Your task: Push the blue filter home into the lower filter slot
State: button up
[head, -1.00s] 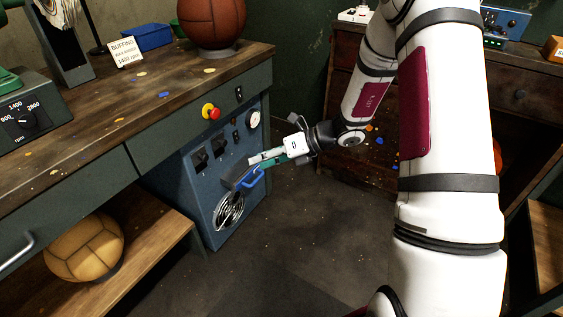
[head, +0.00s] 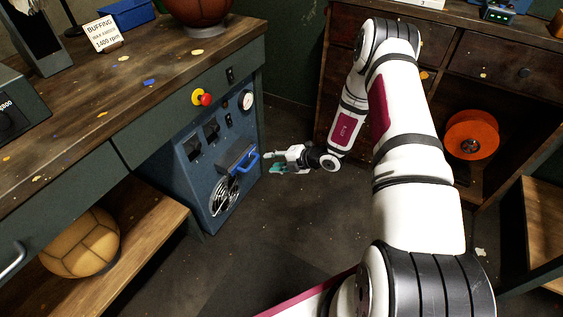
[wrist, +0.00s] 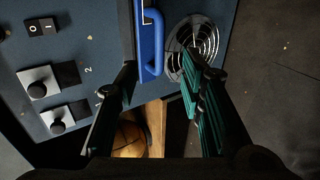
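The blue filter shows as a dark grey body (head: 234,158) with a bright blue loop handle (head: 250,160) on the blue machine's front panel. The body appears to stand out from the panel, above the round fan grille (head: 223,196). How deep it sits in its slot cannot be told. In the wrist view the blue handle (wrist: 152,42) lies ahead, between the lines of my fingers. My gripper (head: 276,165) is open and empty, just right of the handle and apart from it. Its spread fingers also show in the wrist view (wrist: 160,62).
The machine panel also carries a red-and-yellow stop button (head: 202,97), a gauge (head: 246,99) and dark square fittings (head: 211,131). A workbench (head: 150,75) overhangs it, and a tan ball (head: 80,243) sits on the lower shelf. The floor right of the machine is clear.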

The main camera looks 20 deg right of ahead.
aim_at(254, 163)
jog(key=b+x, duration=0.2)
jog(key=x, duration=0.7)
jog(key=shift+a+b, duration=0.15)
jog(key=shift+b, duration=0.25)
grip_shut()
